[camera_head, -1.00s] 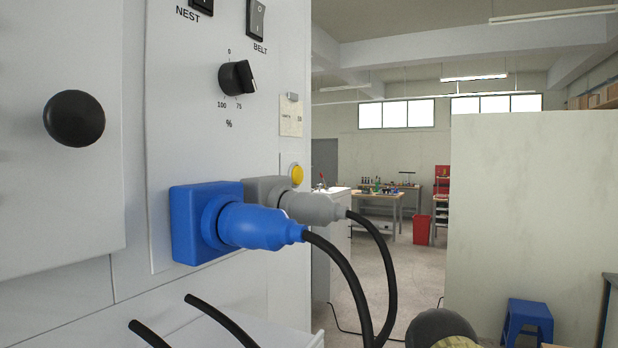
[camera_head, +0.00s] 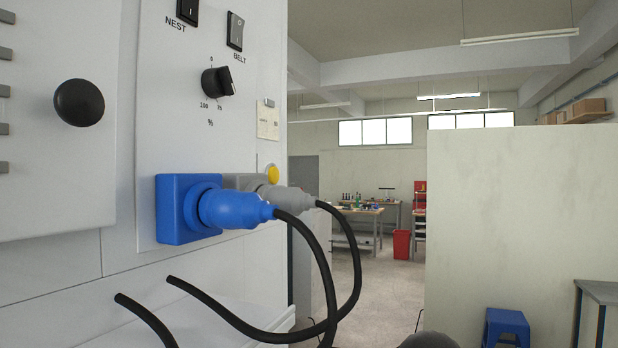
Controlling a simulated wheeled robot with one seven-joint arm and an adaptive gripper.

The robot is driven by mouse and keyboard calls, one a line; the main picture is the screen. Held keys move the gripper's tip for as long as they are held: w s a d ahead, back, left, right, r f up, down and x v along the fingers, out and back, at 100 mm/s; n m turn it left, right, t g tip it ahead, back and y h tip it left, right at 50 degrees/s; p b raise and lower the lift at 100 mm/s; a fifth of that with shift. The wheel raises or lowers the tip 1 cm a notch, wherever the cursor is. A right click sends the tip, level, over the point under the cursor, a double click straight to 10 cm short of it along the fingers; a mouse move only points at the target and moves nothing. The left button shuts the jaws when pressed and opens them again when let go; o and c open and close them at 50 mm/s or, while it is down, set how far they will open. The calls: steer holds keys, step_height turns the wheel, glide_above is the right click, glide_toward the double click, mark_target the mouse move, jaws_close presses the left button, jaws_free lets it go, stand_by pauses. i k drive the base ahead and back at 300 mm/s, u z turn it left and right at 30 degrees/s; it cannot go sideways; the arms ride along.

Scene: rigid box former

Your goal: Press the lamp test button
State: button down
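A round yellow button (camera_head: 272,174) sits on the right part of the white machine panel (camera_head: 160,110), just above a grey plug (camera_head: 285,198). No label on it can be read, so I cannot tell for sure that it is the lamp test button. The grey plug and its socket stand close below and in front of it. My gripper is not in view. Only the top of a dark rounded shape (camera_head: 430,341) shows at the bottom edge, and I cannot tell what it is.
A blue plug (camera_head: 235,210) sticks out of the panel, with black cables (camera_head: 325,270) looping right. A dial (camera_head: 216,82), NEST and BELT switches (camera_head: 235,31) and a black knob (camera_head: 79,103) are on the machine. A partition (camera_head: 520,210) and blue stool (camera_head: 506,326) stand right.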

mark_target(273, 175)
steer(key=u, duration=0.05)
steer(key=k, duration=1.5)
steer(key=z, duration=0.85)
steer(key=i, duration=1.05)
steer(key=u, duration=1.05)
